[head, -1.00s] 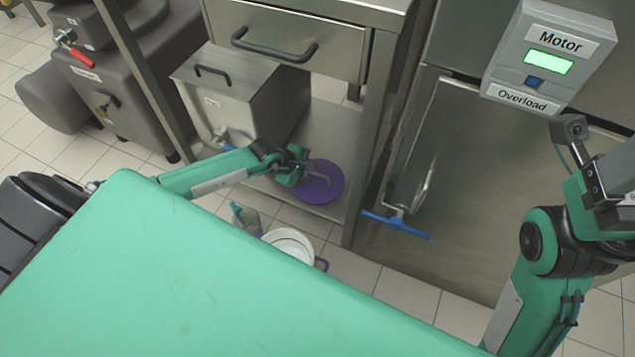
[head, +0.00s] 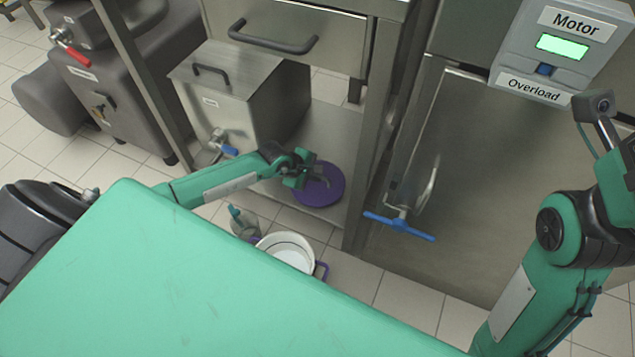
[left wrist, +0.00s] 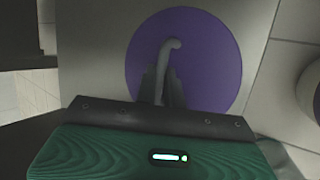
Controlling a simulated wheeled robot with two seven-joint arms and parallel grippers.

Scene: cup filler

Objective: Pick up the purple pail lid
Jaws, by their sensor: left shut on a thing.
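The purple pail lid (head: 322,190) is a round disc on the low steel shelf under the drawer, near its front right edge. In the left wrist view the lid (left wrist: 215,55) fills the middle, with a grey hooked handle (left wrist: 170,47) on top. My left gripper (head: 312,173) reaches over the lid; in the left wrist view its dark fingers (left wrist: 163,92) are shut around the handle's lower part. I cannot tell whether the lid is clear of the shelf. My right arm is at the right edge, with its gripper out of frame.
A white pail (head: 288,252) with a purple grip and a spray bottle (head: 243,222) stand on the floor before the shelf. A steel container (head: 235,95) stands left of the lid. A steel post (head: 372,130) and a blue-handled valve (head: 398,225) are to the right.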

